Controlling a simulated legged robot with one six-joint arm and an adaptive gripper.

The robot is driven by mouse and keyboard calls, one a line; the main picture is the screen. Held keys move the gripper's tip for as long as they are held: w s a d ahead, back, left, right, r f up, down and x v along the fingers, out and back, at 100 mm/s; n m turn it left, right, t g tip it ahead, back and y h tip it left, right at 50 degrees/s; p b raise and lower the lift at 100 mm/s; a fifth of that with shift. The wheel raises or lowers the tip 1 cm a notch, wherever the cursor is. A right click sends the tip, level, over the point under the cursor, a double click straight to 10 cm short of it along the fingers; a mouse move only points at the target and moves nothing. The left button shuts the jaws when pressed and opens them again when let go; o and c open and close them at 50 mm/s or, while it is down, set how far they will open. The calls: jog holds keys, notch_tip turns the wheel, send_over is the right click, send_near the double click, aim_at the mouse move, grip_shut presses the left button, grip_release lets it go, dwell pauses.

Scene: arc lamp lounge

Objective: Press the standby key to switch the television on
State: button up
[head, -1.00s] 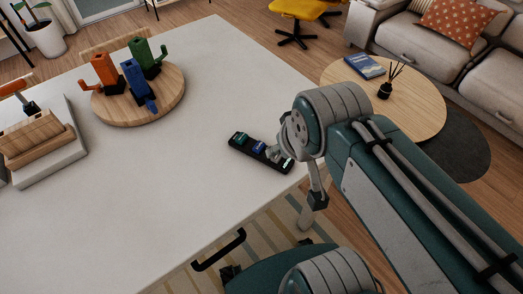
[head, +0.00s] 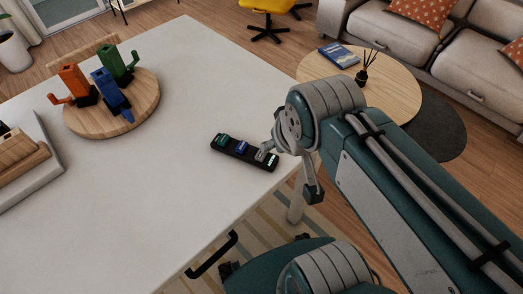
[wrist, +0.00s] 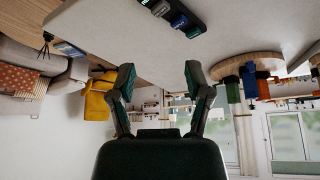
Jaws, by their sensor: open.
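A black key strip (head: 228,153) lies on the white table near its right edge. It carries a green key (head: 222,141), a blue key (head: 242,148) and a pale-marked key (head: 272,159) at its right end. The strip (wrist: 186,24) also shows at the top of the wrist view, beyond the fingertips. My gripper (wrist: 159,70) is open and empty, its two fingers apart. In the head view my gripper is by the strip's right end, partly hidden by my arm; contact cannot be told. No television is visible, and no key is clearly identifiable as standby.
A round wooden board (head: 145,103) with orange, blue and green objects stands at the back left of the table (head: 180,80). A pale tray (head: 45,178) with wooden blocks is at the left edge. A round coffee table (head: 395,98) and sofa (head: 440,60) stand beyond. The table's middle is clear.

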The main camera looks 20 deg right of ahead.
grip_shut()
dwell(1.2)
